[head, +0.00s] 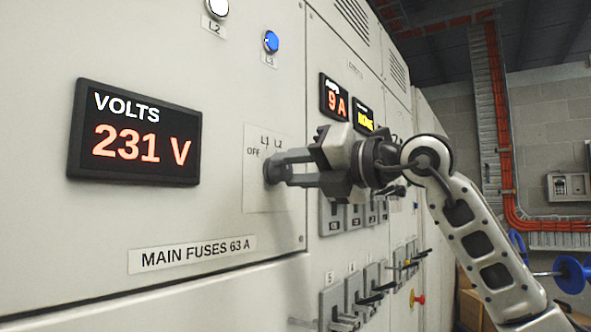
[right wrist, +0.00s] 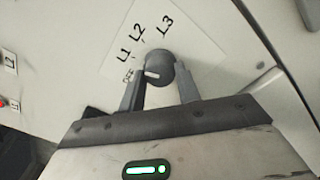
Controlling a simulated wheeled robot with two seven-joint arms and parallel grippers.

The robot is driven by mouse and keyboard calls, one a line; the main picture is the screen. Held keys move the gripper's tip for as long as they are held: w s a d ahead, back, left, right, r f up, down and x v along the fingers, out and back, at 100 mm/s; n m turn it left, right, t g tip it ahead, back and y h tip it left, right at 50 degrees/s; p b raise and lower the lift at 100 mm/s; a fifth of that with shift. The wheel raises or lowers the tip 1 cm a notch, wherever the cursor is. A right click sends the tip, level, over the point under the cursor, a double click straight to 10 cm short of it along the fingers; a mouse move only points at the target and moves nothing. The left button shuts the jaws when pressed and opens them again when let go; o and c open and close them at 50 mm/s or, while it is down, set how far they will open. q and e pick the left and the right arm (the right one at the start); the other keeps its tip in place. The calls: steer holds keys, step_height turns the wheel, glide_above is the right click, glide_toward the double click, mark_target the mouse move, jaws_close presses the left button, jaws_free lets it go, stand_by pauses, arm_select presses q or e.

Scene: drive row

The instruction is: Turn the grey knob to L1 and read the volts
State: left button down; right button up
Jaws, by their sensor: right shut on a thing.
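The grey knob (head: 271,173) sits on a pale plate (head: 256,196) on the cabinet front. In the right wrist view the knob (right wrist: 161,64) stands between the fingers, and its white mark points left, to the side of the OFF and L1 labels. The volts display (head: 135,134) is lit and reads 231 V. My left gripper is out of view.
An amps display (head: 335,98) reads 9 A, right of the volts meter. A blue L3 lamp (head: 271,42) is above. Rows of grey switches (head: 340,305) and a red knob (head: 418,298) are lower right.

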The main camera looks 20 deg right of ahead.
steer(key=o, duration=1)
steer(key=shift+s+d, duration=0.3)
steer(key=shift+s, duration=0.05)
arm_select(q)
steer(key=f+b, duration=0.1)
steer(key=b, duration=0.1)
steer(key=shift+b, duration=0.35)
arm_select(e)
steer(key=v, duration=1.5)
steer(key=shift+a, duration=0.1)
